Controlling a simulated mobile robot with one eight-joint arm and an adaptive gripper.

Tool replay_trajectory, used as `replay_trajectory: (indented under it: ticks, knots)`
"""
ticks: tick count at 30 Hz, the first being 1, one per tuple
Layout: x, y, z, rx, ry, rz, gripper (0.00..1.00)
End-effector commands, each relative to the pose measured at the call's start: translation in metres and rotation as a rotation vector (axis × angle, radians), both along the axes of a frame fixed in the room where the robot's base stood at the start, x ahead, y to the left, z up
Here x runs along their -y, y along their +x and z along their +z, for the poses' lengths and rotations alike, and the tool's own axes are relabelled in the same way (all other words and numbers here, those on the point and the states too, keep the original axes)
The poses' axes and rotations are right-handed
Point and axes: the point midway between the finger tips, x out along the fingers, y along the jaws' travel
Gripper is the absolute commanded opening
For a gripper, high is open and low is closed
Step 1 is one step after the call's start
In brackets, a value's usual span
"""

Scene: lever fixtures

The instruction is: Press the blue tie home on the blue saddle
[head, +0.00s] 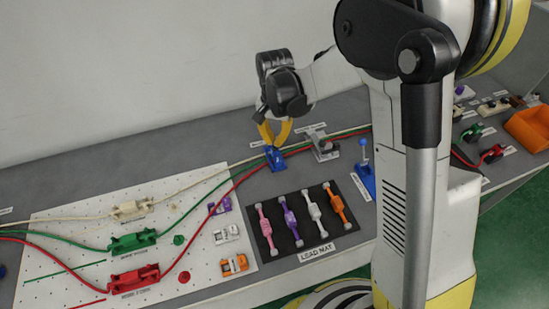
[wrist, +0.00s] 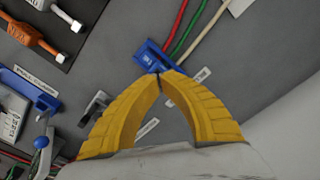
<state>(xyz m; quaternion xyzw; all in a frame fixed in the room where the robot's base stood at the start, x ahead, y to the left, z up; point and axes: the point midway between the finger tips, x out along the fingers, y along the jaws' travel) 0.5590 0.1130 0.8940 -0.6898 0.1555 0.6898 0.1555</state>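The blue saddle (head: 277,163) sits on the grey bench behind the lead mat, with the white, green and red cables running to it. It also shows in the wrist view (wrist: 146,55), just beyond my fingertips. My gripper (head: 273,144) points down at the saddle, and its yellow fingertips (wrist: 159,75) come together at the saddle's near edge. I cannot tell whether they touch it. No separate blue tie can be made out; the fingertips hide part of the saddle, and nothing clearly shows held between them.
A grey clamp fixture (head: 322,146) stands right of the saddle, and a blue lever with a ball knob (head: 364,152) is further right. The black lead mat (head: 284,245) with several coloured leads lies in front. A white pegboard (head: 75,235) with cable holders is at left.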

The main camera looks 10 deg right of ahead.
Motion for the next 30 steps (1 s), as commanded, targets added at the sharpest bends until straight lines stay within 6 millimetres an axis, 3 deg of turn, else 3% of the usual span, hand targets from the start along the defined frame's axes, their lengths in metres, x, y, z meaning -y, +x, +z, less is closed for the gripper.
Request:
replay_trajectory:
  ticks: [30]
  knots:
    - [0.0,0.0,-0.021,0.0,0.0,0.0,0.0]
